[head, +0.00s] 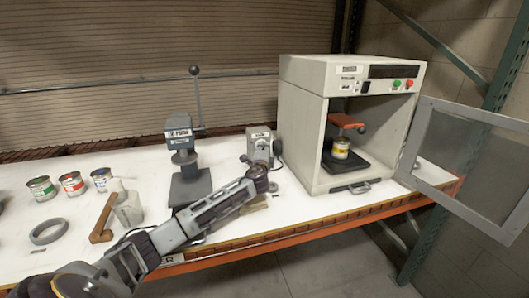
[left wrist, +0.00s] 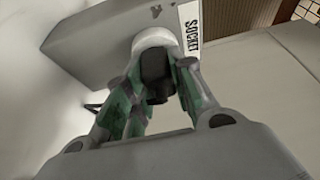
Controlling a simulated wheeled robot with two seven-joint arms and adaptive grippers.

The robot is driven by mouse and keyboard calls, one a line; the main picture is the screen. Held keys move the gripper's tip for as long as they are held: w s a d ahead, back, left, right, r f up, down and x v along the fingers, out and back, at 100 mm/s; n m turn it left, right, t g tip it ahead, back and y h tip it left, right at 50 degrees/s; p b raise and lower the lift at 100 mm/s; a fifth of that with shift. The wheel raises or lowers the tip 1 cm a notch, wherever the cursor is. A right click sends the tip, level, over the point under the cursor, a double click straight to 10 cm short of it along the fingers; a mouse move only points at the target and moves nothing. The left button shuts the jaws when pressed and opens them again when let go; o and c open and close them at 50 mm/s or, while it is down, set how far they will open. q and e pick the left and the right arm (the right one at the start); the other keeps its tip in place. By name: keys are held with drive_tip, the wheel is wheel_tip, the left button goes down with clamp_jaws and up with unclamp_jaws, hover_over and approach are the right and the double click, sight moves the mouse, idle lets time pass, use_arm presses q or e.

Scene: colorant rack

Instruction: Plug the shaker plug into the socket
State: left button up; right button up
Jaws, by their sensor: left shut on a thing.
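The socket is a grey box (head: 257,141) on the white table, left of the shaker. In the left wrist view the socket box (left wrist: 100,42) carries a SOCKET label, with a round white outlet (left wrist: 155,40) on its face. My left gripper (head: 264,166) is right at the front of the box. Its greenish fingers (left wrist: 157,88) are shut on the black plug (left wrist: 155,70). The plug lies against or very close to the white outlet; I cannot tell how deep it sits. The shaker (head: 301,120) is a white cabinet with its door open. My right gripper is not in view.
A can (head: 340,148) stands inside the shaker under an orange clamp. The glass door (head: 420,140) swings out to the right. A grey lever press (head: 190,188) stands left of the socket. Several paint cans (head: 72,184), a tape ring (head: 48,232) and a scraper-like tool (head: 103,222) lie further left.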

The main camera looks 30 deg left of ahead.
use_arm(q)
drive_tip(key=o, duration=1.1)
drive_tip(key=v, duration=1.2)
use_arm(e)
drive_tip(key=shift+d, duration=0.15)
use_arm(q)
drive_tip(key=shift+r, duration=0.15)
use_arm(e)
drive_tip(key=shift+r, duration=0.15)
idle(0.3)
